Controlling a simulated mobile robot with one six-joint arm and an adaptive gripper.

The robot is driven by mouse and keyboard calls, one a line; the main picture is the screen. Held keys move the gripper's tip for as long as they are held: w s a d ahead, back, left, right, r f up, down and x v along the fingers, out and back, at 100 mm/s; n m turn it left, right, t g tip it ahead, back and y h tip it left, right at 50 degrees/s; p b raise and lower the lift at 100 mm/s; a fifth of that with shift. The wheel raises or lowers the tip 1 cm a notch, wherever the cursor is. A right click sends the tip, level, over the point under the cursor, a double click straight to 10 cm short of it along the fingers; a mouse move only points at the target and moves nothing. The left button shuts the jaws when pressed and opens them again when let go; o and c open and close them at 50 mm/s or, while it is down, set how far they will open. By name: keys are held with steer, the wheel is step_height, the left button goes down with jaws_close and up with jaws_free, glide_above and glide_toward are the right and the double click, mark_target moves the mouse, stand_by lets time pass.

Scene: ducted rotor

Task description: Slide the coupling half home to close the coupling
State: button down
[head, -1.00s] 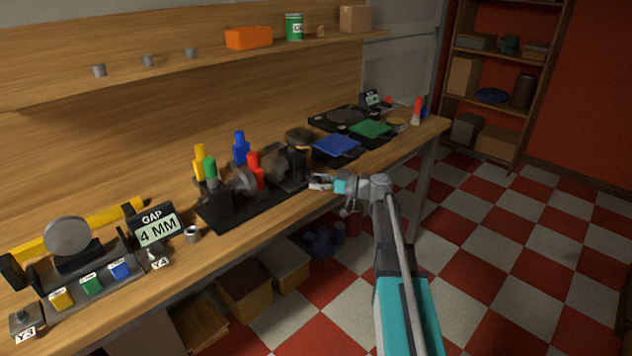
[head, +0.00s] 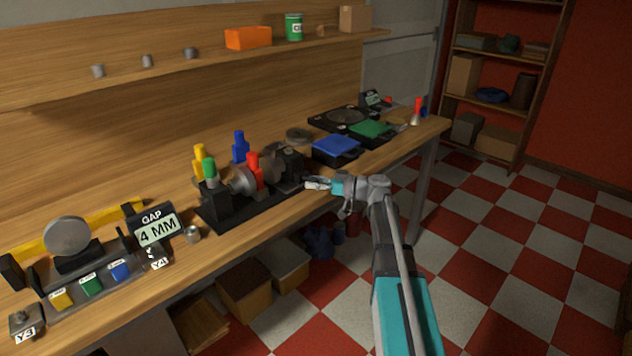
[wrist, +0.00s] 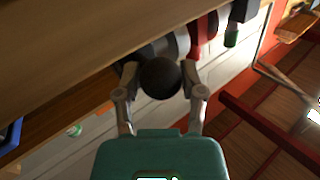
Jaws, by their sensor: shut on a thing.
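The coupling sits on a black base (head: 250,207) on the bench. One grey half (head: 242,181) is at the left, by a black block (head: 217,205). The other grey half (head: 272,168) is at the right, against a dark block (head: 290,161). A red-capped post (head: 255,172) partly hides the space between them, so I cannot tell whether their faces touch. My gripper (head: 315,184) is at the right end of this assembly. In the wrist view its fingers (wrist: 160,90) close around a dark round knob (wrist: 160,77). Grey round parts (wrist: 176,43) show beyond it.
Yellow (head: 200,160), green (head: 210,168) and blue (head: 240,148) capped posts stand around the coupling. A "GAP 4 MM" display (head: 156,229) stands left. Clear floor lies right of the bench.

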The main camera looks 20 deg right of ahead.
steer(key=shift+s+a, duration=0.3)
steer(key=shift+a, duration=0.25)
steer(key=shift+s+a, duration=0.3)
steer(key=shift+a, duration=0.2)
steer(key=shift+c, duration=1.1)
jaws_free()
steer(key=shift+a, duration=0.1)
steer(key=shift+d, duration=0.2)
steer(key=shift+s+d, duration=0.2)
steer(key=shift+d, duration=0.2)
steer(key=v, duration=1.1)
steer(key=shift+a+f, duration=0.1)
